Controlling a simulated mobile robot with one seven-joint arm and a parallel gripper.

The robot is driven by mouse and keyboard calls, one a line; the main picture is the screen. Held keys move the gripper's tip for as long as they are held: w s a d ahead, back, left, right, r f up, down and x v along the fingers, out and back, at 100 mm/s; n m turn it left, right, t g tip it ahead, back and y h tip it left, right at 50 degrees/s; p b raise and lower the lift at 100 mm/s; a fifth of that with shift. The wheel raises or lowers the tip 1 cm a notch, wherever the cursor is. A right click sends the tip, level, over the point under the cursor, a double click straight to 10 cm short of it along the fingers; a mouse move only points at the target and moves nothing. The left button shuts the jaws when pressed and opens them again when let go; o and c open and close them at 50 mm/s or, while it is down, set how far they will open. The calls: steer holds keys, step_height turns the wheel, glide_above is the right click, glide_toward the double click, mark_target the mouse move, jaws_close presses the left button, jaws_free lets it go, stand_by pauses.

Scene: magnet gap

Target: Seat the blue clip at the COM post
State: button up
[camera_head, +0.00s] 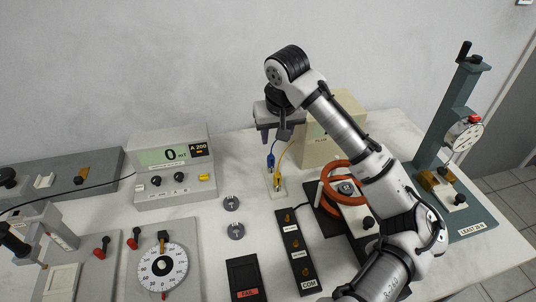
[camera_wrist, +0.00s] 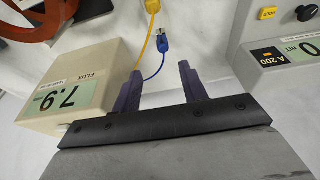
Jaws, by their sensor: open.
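The blue clip (camera_head: 271,160) hangs by or stands at a small white holder (camera_head: 277,194) on the table, beside the yellow clip (camera_head: 278,183); I cannot tell how it is held. In the wrist view, the blue clip (camera_wrist: 161,42) lies beyond the fingertips, near the yellow clip (camera_wrist: 152,6), with its blue lead curving toward the fingers. My gripper (camera_head: 276,136) is open and empty above the blue clip; its purple fingers also show in the wrist view (camera_wrist: 160,78). The COM post (camera_head: 305,270) is the front brass post on a black strip (camera_head: 298,256), beside the COM label.
The beige FLUX box (camera_head: 318,148) stands close right of the clips, reading 7.9 in the wrist view. The grey meter (camera_head: 172,190) is to their left. An orange coil (camera_head: 338,185) is beside the strip, under my arm. Two small grey discs (camera_head: 233,216) lie on open table.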

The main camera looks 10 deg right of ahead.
mark_target(271, 156)
steer(key=p+x, duration=0.1)
steer(key=x, duration=0.6)
steer(key=shift+f, duration=0.3)
steer(key=shift+w+a+p+x, duration=0.15)
steer(key=shift+p+x, duration=0.4)
steer(key=shift+x, duration=0.8)
steer(key=shift+w+a+p+x, duration=0.1)
steer(key=shift+p+x, duration=0.4)
steer(key=shift+x, duration=0.9)
steer(key=shift+r, duration=0.1)
steer(key=shift+c, duration=0.4)
jaws_close()
